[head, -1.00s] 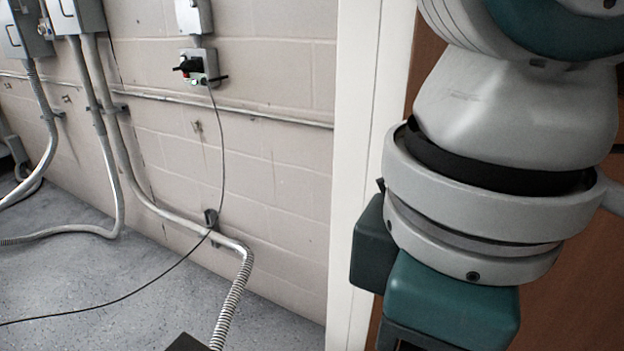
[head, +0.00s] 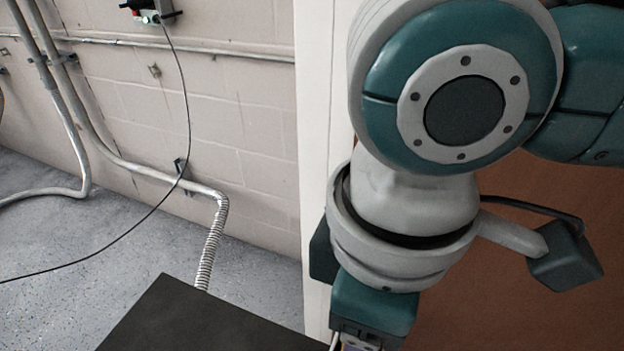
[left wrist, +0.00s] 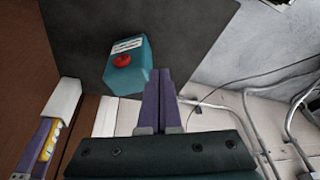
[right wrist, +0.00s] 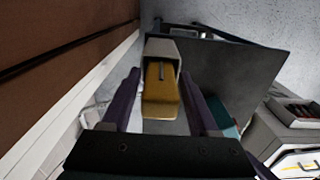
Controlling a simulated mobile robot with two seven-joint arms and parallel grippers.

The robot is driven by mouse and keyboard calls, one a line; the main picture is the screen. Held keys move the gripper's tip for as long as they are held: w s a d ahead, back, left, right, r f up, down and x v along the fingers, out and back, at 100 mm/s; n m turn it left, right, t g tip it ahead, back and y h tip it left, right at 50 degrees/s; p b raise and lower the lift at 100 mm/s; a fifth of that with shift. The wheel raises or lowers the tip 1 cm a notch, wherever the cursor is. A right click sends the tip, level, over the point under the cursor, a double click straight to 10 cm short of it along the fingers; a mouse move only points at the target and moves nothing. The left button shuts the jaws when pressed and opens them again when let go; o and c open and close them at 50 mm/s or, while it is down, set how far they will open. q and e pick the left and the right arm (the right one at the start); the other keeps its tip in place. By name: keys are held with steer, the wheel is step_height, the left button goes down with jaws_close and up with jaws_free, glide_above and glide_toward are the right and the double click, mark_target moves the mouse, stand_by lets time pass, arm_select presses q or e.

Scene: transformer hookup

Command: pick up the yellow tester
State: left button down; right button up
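The yellow tester (right wrist: 160,98) has a yellow body next to a light grey boxy part. In the right wrist view it lies between the two purple fingers of my right gripper (right wrist: 160,85), with a narrow gap visible on each side. The right gripper is open around it. In the left wrist view the tester's yellow (left wrist: 48,142) shows beside a purple finger, at the lower left. My left gripper (left wrist: 160,75) is shut and empty, its fingers side by side. In the head view the right hand is mostly cut off at the bottom.
A dark table top (head: 205,318) is at the bottom of the head view. A teal box with a red button (left wrist: 126,62) sits on the dark surface. A pale wall with conduits (head: 130,165) and a hanging cable is behind. A brown door (head: 500,290) is at the right.

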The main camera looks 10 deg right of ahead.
jaws_close()
arm_select(q)
steer(key=shift+d, duration=0.1)
arm_select(e)
steer(key=shift+r, duration=0.15)
stand_by(0.3)
